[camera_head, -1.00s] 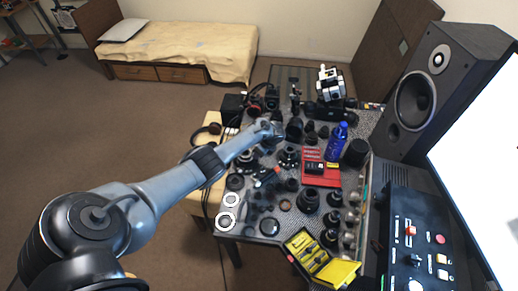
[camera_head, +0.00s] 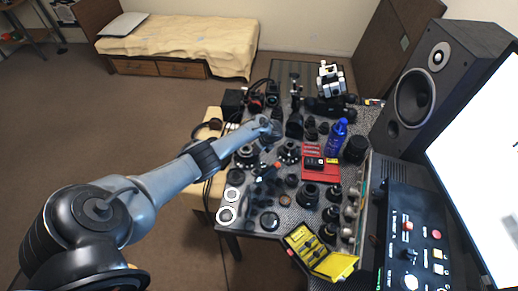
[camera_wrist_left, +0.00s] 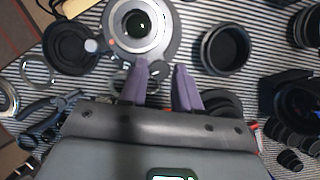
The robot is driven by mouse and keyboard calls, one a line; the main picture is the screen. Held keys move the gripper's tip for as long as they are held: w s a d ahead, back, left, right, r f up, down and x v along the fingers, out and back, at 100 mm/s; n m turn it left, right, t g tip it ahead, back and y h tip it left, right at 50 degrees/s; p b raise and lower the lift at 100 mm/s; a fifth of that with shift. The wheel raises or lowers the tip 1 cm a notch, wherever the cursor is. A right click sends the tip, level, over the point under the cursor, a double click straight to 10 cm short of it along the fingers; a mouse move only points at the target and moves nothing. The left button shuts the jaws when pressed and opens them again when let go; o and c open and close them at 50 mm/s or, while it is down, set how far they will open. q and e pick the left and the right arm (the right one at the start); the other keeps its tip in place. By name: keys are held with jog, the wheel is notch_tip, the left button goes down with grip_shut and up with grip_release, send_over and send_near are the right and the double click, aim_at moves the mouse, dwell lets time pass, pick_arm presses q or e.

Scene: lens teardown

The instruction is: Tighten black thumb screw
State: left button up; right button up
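My left arm reaches in from the left in the head view, and its gripper (camera_head: 270,138) is over the far-left part of the work table. In the left wrist view the two purple fingertips (camera_wrist_left: 161,66) are apart with a gap between them, and nothing shows held. A lens part with a silver ring (camera_wrist_left: 138,24) lies just beyond the fingertips. I cannot make out the black thumb screw for certain among the many small black parts. The gripper's own body hides part of the table. My right gripper is in neither view.
The table (camera_head: 251,249) is crowded with black lens parts. A red tray (camera_head: 320,172), a blue bottle (camera_head: 338,138) and a yellow case (camera_head: 340,266) are on it. A black ring (camera_wrist_left: 225,48) and a dark cap (camera_wrist_left: 68,46) lie beside the silver-ringed part.

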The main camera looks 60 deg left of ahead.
pick_arm(q)
jog(key=shift+o, duration=1.3)
jog(key=p+v, duration=0.4)
jog(key=v, duration=0.6)
jog(key=shift+r+p, duration=0.3)
jog(key=shift+r, duration=0.1)
jog(key=shift+d, duration=0.15)
